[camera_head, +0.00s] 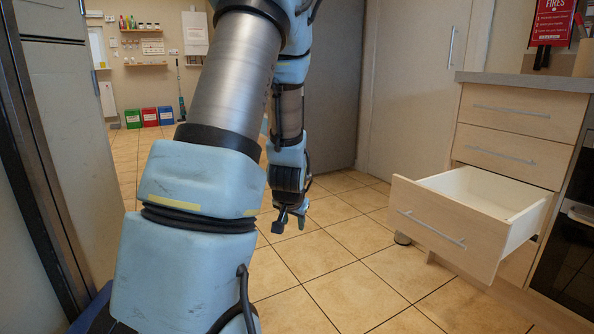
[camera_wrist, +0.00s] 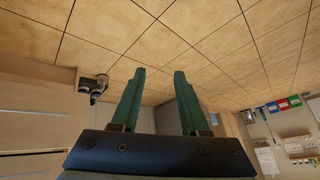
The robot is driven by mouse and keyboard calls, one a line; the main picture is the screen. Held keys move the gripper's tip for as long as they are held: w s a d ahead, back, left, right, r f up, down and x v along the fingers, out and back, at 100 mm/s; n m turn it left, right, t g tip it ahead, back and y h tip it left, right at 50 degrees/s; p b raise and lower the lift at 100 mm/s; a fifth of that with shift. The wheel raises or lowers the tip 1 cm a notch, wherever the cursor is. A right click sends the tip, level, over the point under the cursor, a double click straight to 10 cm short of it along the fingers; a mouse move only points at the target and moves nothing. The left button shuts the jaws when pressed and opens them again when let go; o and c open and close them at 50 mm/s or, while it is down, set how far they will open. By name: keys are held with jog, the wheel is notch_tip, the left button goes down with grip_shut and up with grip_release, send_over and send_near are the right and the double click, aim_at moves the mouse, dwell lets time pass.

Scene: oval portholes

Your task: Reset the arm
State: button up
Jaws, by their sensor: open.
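My gripper (camera_head: 291,217) hangs at the end of my arm in the middle of the head view, pointing down above the tiled floor. In the wrist view my gripper (camera_wrist: 157,75) shows two green fingers standing apart, with nothing between them but floor and a grey surface. My arm's large blue and metal links fill the left centre of the head view and hide part of the room behind. The gripper is to the left of an open drawer (camera_head: 430,224) and apart from it.
The drawer juts out from a light wood cabinet (camera_head: 524,111) at the right. Red, green and blue bins (camera_head: 150,117) stand by the far wall. A dark door frame (camera_head: 45,165) is close on the left. Tiled floor (camera_head: 340,285) lies clear between my arm and the drawer.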

jog(key=s+a+r+n+g, duration=0.2)
jog(key=s+a+r+g, duration=0.1)
jog(key=s, duration=0.6)
jog(key=s+a+r+n+g, duration=0.2)
jog(key=s+a+r, duration=0.1)
jog(key=s, duration=0.7)
notch_tip(320, 180, up, 36)
jog(key=p, duration=3.6)
jog(key=shift+w+d, duration=0.15)
